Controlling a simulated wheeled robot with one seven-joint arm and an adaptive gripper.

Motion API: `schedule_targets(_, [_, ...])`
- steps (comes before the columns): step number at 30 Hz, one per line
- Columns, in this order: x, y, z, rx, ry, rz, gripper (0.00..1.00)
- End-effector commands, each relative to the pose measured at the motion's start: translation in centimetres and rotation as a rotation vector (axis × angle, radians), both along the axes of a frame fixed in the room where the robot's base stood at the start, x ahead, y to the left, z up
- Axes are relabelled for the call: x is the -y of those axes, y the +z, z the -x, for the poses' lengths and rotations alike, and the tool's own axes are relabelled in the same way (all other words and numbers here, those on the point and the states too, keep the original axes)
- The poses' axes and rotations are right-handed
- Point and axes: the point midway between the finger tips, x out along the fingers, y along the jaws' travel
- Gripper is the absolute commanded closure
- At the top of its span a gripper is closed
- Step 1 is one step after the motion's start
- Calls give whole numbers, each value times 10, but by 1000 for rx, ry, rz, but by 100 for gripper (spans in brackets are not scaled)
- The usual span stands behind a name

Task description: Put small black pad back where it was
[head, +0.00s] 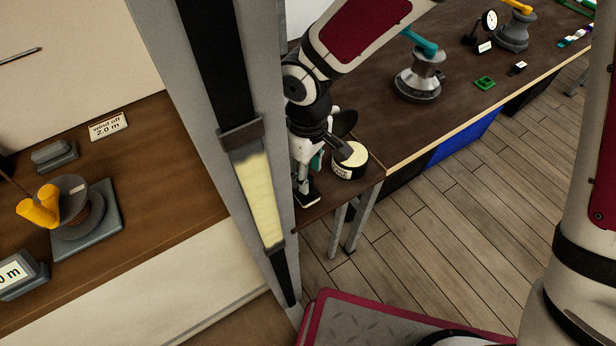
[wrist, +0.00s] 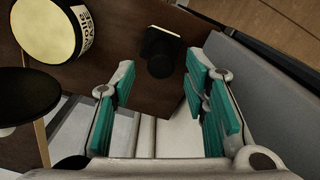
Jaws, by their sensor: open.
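My gripper (head: 310,178) points down over the near end of the dark table, left of a round cream-topped tub. In the wrist view my gripper (wrist: 158,78) is open, with its teal-padded fingers wide apart and nothing between them. A small black object with a pale top edge (wrist: 160,50), perhaps the black pad, lies on the brown tabletop just beyond the fingertips. In the head view a small black-and-white piece (head: 307,199) shows just below the gripper. I cannot tell for certain that it is the same object.
The tub (head: 350,160) stands close right of the gripper; it also shows in the wrist view (wrist: 45,28). A black disc (wrist: 25,95) is beside it. A grey post (head: 235,150) stands left of the arm. A winch (head: 418,80) and small items sit farther along the table.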

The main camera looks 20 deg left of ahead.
Motion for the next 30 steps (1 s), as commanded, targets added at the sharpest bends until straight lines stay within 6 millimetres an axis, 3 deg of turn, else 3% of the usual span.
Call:
schedule_targets(6, [0,46,-2,4,-2,-2,59])
schedule_targets(12, [0,73,-1,2,-1,-2,59])
schedule_targets(25, [2,83,-1,4,-7,3,59])
schedule_targets(28, [17,93,-7,31,-49,15,59])
schedule_targets(30, [38,106,-14,64,-105,31,59])
